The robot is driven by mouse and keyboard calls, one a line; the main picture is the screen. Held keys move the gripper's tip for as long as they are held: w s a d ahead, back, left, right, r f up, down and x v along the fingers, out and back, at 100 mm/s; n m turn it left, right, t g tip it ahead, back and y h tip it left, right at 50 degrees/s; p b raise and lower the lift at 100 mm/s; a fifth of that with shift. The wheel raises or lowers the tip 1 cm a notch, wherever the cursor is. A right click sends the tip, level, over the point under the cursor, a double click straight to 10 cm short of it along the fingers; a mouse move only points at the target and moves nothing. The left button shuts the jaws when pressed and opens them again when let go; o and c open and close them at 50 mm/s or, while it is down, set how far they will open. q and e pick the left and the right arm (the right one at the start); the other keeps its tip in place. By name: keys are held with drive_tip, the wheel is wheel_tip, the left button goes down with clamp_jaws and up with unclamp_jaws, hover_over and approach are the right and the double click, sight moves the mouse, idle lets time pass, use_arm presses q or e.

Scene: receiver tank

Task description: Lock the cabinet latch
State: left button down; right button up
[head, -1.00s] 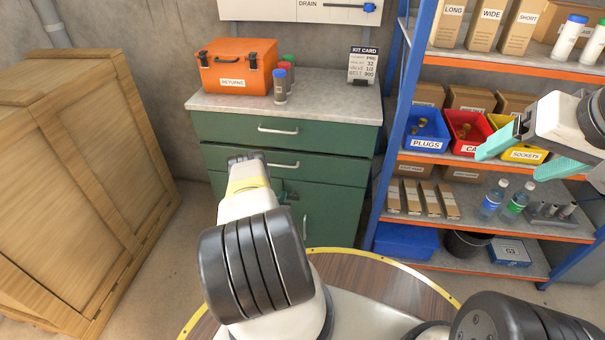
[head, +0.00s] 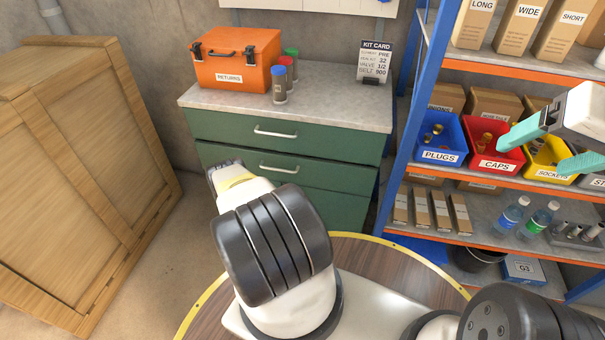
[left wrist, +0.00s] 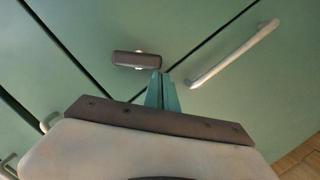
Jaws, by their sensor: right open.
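The green cabinet (head: 290,143) stands against the back wall; my left arm covers most of its lower part in the head view. In the left wrist view, the latch is a short dark bar (left wrist: 136,60) on the green front, lying roughly crosswise in the picture. A pale bar handle (left wrist: 235,53) is to its right. My left gripper (left wrist: 161,78) has its teal fingers together, with nothing seen between them, just below and right of the latch; I cannot tell whether it touches. My right gripper (head: 550,146) is open and empty, in front of the shelf bins.
An orange returns box (head: 236,60) and several capped tubes stand on the cabinet top. A wooden crate (head: 80,170) is at the left. A blue-framed shelf (head: 410,120) with bins, boxes and bottles is at the right. A round, yellow-edged surface (head: 385,270) lies in front.

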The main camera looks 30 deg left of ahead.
use_arm(q)
drive_tip(key=shift+w+d+f, duration=0.1)
drive_tip(key=shift+d+f, duration=0.2)
drive_tip(key=shift+f, duration=0.4)
drive_tip(key=shift+w+d+f, duration=0.1)
drive_tip(key=shift+d+f, duration=0.2)
drive_tip(key=shift+f, duration=0.4)
drive_tip(key=shift+d+f, duration=0.2)
idle(1.1)
